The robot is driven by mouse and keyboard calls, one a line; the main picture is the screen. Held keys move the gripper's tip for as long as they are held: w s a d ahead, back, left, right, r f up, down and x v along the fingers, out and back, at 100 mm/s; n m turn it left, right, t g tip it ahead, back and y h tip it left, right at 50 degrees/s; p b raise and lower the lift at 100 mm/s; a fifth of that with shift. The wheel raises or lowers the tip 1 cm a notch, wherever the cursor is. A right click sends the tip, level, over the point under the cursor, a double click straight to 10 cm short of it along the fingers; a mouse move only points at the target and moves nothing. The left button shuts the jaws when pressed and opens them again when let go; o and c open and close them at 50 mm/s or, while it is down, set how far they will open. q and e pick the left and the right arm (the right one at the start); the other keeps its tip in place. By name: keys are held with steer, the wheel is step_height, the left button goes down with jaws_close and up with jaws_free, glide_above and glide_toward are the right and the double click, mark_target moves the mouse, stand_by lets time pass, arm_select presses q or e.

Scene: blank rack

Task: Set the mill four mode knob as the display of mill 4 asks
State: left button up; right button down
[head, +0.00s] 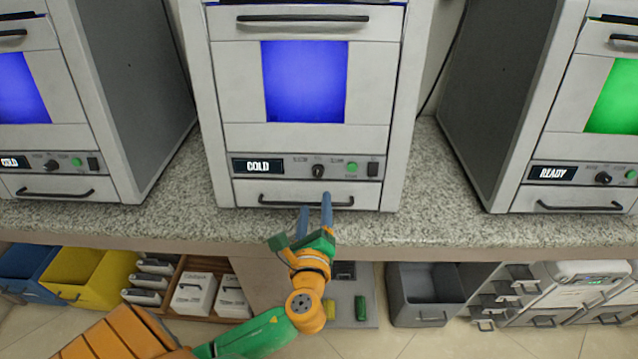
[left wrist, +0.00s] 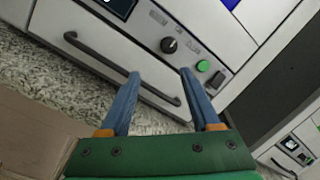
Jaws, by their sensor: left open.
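The mill (head: 226,112) in front of me has a blue-lit window. Its display (head: 257,166) reads COLD. Its round black mode knob (head: 318,171) sits on the panel right of the display, with small labels above it too small to read surely; its exact pointer setting is unclear. The knob also shows in the left wrist view (left wrist: 169,45), beyond the fingertips. My left gripper (head: 316,210) is open and empty, its two blue fingers apart, below the knob in the picture near the drawer handle, not on the knob. No mill number is legible. My right gripper is not in view.
A green button (head: 352,168) and a black switch (head: 373,169) sit right of the knob. A dark drawer handle (head: 306,201) runs below it. Mills stand either side, with displays COLD (head: 14,162) and READY (head: 552,173). Bins and boxes lie below the speckled counter (head: 420,215).

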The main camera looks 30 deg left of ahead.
mark_target(317, 175)
arm_select(q)
steer(key=shift+t+y, duration=0.3)
steer(key=w+a, duration=0.1)
steer(key=w, duration=0.1)
steer(key=w+a+r, duration=0.1)
steer(key=w, duration=0.1)
steer(key=w+a+r, duration=0.1)
steer(key=w, duration=0.1)
steer(key=shift+a+p, duration=0.3)
steer(key=shift+p, duration=0.05)
steer(key=shift+m, duration=0.3)
steer(key=shift+c, duration=0.2)
jaws_close()
